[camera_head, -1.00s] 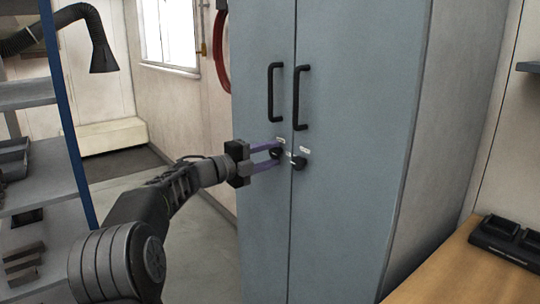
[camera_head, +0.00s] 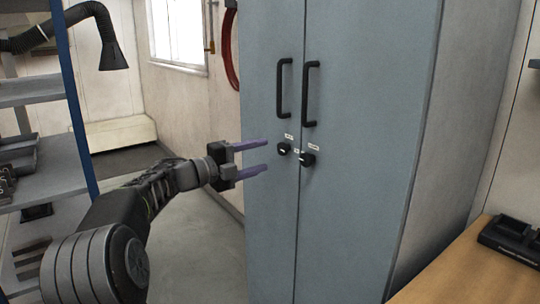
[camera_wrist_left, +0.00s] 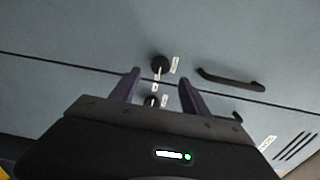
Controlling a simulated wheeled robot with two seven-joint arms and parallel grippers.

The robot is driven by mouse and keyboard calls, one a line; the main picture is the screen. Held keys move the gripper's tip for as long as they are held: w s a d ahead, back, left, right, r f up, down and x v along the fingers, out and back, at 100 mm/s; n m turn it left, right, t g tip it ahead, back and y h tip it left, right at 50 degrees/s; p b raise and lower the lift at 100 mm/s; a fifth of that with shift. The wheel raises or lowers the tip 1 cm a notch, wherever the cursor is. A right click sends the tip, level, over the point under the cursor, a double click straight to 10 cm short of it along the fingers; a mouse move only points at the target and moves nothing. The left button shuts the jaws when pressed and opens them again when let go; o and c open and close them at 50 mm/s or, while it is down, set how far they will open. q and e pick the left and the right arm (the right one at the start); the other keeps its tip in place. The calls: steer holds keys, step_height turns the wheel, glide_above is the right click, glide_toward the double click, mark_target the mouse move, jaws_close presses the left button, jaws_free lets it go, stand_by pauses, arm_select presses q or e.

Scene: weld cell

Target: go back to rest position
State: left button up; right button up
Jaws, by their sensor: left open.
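My left gripper (camera_head: 254,159) is open and empty, its two purple fingers pointing at the grey-blue cabinet (camera_head: 365,200). It is to the left of the left black knob (camera_head: 284,148) and apart from it. The right black knob (camera_head: 307,159) sits across the door seam. In the left wrist view the open fingers (camera_wrist_left: 160,90) show in front of the cabinet doors, with a black knob (camera_wrist_left: 159,64) beyond them. Both cabinet doors look shut. My right gripper is in neither view.
Two black handles (camera_head: 284,88) stick out above the knobs. A blue-post shelf (camera_head: 40,95) stands at the left. A wooden bench (camera_head: 460,275) with a black charger-like device (camera_head: 512,240) is at the lower right. Open floor (camera_head: 200,250) lies between shelf and cabinet.

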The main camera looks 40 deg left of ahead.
arm_select(q)
steer(key=shift+s+a, duration=0.15)
steer(key=shift+s, duration=0.4)
steer(key=shift+a, duration=0.1)
